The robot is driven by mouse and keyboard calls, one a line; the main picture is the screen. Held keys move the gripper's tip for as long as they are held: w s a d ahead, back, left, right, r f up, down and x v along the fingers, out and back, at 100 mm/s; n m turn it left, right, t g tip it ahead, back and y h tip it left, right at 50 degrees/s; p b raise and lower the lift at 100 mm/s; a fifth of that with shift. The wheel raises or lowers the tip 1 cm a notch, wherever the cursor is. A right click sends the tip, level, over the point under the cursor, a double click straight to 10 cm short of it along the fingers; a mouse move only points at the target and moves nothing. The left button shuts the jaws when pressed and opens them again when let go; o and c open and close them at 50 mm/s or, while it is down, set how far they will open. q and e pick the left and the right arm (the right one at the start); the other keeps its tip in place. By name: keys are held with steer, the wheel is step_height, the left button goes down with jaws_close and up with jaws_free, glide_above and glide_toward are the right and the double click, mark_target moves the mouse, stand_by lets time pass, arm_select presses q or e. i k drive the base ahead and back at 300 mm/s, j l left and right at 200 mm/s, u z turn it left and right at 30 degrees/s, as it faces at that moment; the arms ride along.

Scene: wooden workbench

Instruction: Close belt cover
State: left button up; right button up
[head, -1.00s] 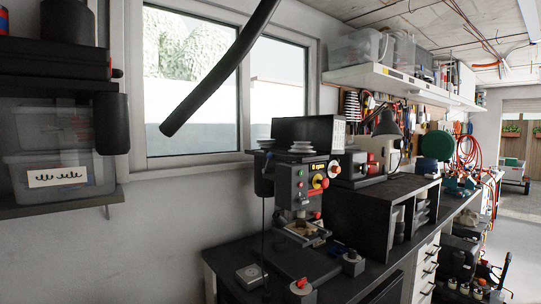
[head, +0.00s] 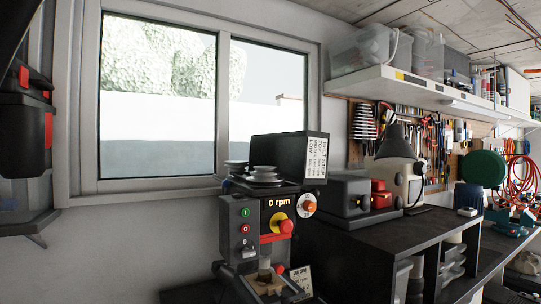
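The belt cover (head: 283,157) is a black box-shaped lid with a white printed label on its right side. It stands raised at the back of the drill press head, in the middle of the head view. The grey stepped pulleys (head: 262,174) show uncovered in front of it. The drill press (head: 240,225) has green and red buttons, a display reading 0 rpm and a red and yellow stop knob (head: 281,223). Its lower part is cut off by the picture's bottom edge. Neither of my grippers can be made out in the head view.
A window (head: 160,95) is behind the press. To the right are a black bench-top cabinet (head: 370,245), a lamp (head: 396,142) and a wall shelf (head: 430,88) with bins. Dark shapes with red parts (head: 25,120) fill the left edge. Space directly above the pulleys looks clear.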

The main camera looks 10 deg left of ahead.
mark_target(301, 157)
steer(key=i+l+u, duration=0.4)
steer(key=l, duration=0.4)
steer(key=i+l+u, duration=0.1)
steer(key=l+u, duration=0.35)
steer(key=l, duration=0.35)
steer(key=l+u, duration=0.4)
steer(key=l, duration=0.45)
steer(key=k+l+u, duration=0.1)
steer(key=l+u, duration=0.3)
steer(key=l, duration=0.5)
